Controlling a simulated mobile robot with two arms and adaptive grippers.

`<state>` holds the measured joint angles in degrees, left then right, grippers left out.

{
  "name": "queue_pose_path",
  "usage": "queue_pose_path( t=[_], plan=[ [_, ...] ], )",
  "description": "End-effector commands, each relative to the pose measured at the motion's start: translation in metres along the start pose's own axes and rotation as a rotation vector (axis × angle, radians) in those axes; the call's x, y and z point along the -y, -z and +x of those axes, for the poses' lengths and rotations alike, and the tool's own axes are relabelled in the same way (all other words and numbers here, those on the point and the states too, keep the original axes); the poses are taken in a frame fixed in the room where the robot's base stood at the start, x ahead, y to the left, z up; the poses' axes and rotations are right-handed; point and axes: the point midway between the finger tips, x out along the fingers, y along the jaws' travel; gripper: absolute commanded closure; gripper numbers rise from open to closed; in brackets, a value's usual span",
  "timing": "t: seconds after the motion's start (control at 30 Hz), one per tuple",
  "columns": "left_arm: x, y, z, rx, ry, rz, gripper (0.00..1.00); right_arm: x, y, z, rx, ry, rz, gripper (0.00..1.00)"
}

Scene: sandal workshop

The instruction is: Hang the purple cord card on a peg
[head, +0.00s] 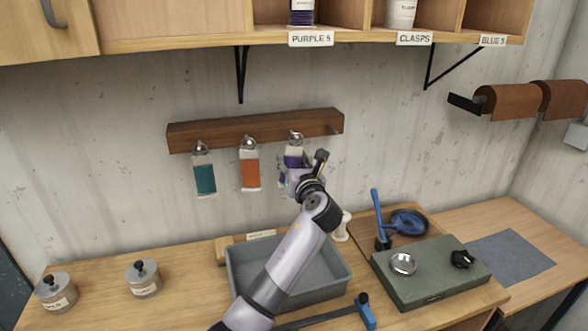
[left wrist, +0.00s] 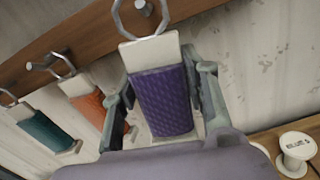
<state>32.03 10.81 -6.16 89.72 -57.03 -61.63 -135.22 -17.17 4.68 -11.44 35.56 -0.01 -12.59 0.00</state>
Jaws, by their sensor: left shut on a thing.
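The purple cord card (head: 293,155) is upright at the wooden peg rail (head: 230,131), to the right of the orange card (head: 249,172) and the teal card (head: 205,178), which hang from pegs. My left gripper (head: 297,178) is shut on the purple card, its fingers on the card's two sides. In the left wrist view the purple card (left wrist: 162,98) has a metal ring (left wrist: 121,22) at its top. A peg (left wrist: 144,8) shows inside the ring's outline; I cannot tell whether the ring is threaded on it. My right gripper is out of view.
A grey tray (head: 237,284) sits on the bench under my left arm. A green block (head: 430,285) with a small metal bowl (head: 403,264) stands to the right. Two lidded tins (head: 144,281) are at left. Shelf cubbies (head: 240,42) overhang the rail.

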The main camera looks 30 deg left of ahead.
Motion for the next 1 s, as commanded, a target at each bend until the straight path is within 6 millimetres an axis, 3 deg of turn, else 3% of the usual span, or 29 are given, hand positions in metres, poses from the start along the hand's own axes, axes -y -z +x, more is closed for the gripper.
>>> queue_pose_path(
  t=[0.33, 1.0],
  plan=[
    [0.0, 0.003, 0.021, 0.001, 0.0, -0.002, 0.92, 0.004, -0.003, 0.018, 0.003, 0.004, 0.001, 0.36],
    [0.002, 0.01, 0.034, 0.001, 0.0, -0.001, 0.92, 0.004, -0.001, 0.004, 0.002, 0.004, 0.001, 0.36]
  ],
)
